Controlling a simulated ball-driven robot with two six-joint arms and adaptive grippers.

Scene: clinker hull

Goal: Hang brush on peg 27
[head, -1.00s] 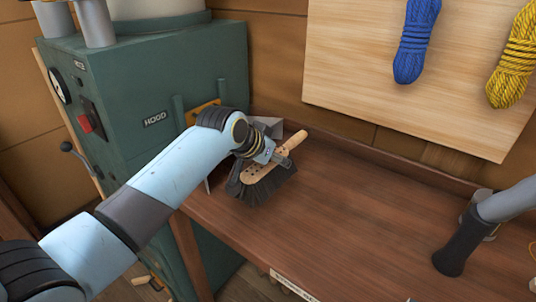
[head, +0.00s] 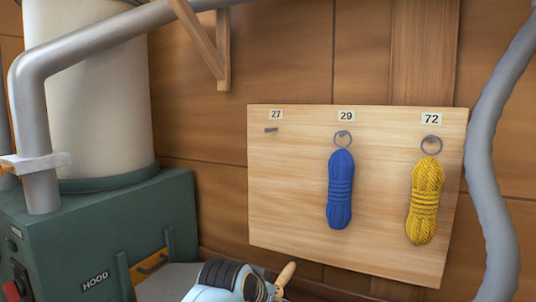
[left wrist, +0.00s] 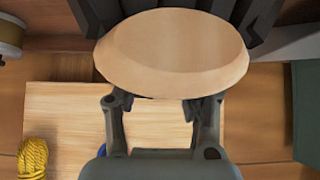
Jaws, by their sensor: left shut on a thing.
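The brush shows in the head view as a wooden handle (head: 286,275) at the bottom edge; its bristles are out of that view. In the left wrist view the pale wooden end of the brush (left wrist: 172,55) fills the upper middle, with dark bristles behind it. My left gripper (left wrist: 158,105) is shut on the brush, below and in front of the board. Peg 27 (head: 271,130) is a short, bare grey peg under the "27" label (head: 276,114), at the board's upper left, well above the brush. My right gripper is not in view.
The wooden board (head: 300,225) also holds a blue rope (head: 340,190) under 29 and a yellow rope (head: 425,200) under 72, both on rings. A green machine (head: 110,230) stands left. A grey hose (head: 490,180) hangs right. A wooden bracket (head: 210,45) juts out above left.

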